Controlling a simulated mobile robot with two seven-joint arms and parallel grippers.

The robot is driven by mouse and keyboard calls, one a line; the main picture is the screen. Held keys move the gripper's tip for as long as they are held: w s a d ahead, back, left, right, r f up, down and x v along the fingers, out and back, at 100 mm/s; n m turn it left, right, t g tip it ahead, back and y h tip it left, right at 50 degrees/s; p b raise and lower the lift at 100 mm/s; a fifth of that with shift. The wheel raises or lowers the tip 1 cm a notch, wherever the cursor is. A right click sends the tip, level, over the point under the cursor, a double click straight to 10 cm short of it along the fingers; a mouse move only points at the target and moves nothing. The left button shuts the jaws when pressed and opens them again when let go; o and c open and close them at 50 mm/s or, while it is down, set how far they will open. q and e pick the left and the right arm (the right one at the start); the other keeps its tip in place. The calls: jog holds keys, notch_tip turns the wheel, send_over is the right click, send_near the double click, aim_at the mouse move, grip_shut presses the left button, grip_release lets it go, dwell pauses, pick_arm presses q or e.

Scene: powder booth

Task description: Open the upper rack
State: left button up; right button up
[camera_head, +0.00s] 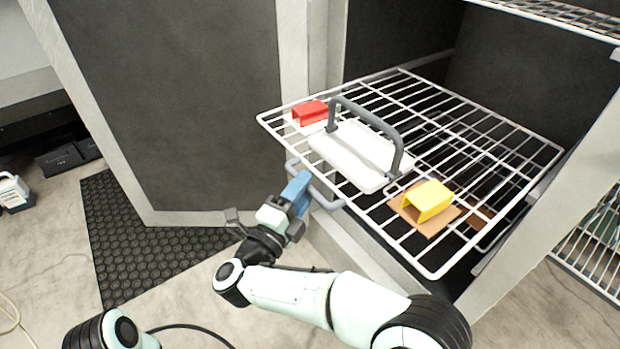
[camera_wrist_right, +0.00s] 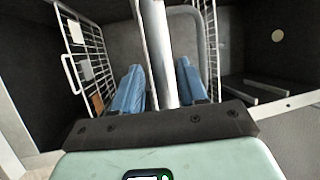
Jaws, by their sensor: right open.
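A white wire rack (camera_head: 475,140) sticks out of the dark cabinet at mid height in the head view. It carries a white block with a grey handle (camera_head: 365,150), a red bracket (camera_head: 310,112) and a yellow bracket (camera_head: 428,200) on a brown sheet. Another wire rack (camera_head: 560,12) shows higher up at the top right. My right gripper (camera_head: 298,190) is by a grey bar handle (camera_head: 325,200) below the rack's left edge. In the wrist view its blue fingers (camera_wrist_right: 158,88) stand apart on either side of a pale bar (camera_wrist_right: 157,45); contact cannot be told. My left gripper is out of view.
A dark cabinet door (camera_head: 175,100) stands open at left. A black mat (camera_head: 150,245) lies on the floor below it. A pale cabinet post (camera_head: 550,210) borders the rack on the right, with more wire shelving (camera_head: 595,255) beyond.

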jog(key=v, duration=1)
jog(key=shift+p, duration=0.3)
